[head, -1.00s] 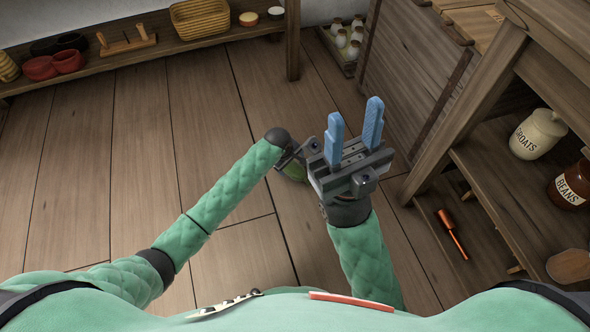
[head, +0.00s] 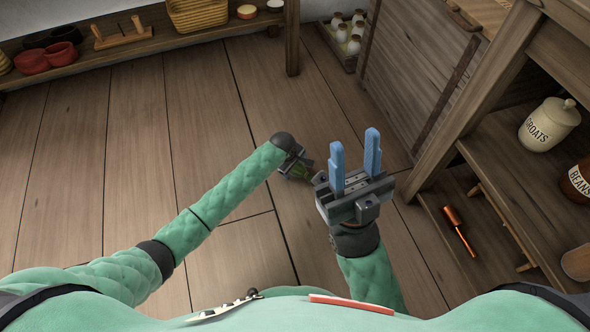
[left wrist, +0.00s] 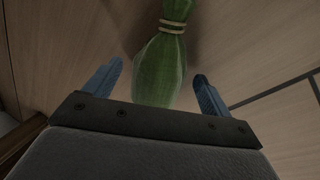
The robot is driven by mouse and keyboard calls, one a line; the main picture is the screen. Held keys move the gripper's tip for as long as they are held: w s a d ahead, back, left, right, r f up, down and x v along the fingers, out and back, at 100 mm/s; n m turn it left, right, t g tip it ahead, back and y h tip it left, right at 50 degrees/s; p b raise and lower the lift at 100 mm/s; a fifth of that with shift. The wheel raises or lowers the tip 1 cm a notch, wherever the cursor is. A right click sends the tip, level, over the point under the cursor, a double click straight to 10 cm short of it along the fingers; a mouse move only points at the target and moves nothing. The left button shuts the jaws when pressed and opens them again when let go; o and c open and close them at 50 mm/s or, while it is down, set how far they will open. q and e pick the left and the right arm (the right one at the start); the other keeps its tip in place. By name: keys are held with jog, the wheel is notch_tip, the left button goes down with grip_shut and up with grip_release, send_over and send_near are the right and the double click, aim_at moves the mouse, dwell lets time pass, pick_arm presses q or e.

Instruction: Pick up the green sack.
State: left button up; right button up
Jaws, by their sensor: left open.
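The green sack (left wrist: 160,68) has a neck tied with a tan cord and shows in the left wrist view between the two blue fingers of my left gripper (left wrist: 156,88). The fingers are apart, with a gap on each side of the sack.
A wooden shelf unit (head: 515,205) on the right holds a groats jar (head: 548,125) and a beans jar (head: 579,182). A low bench (head: 140,52) with bowls and a basket runs along the back left. A bottle crate (head: 345,45) stands at the back. Plank floor on the left is clear.

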pick_arm(q)
jog(key=shift+w+f, duration=0.15)
jog(key=shift+f, duration=0.25)
jog(key=shift+c, duration=0.2)
jog(key=c, duration=1.3)
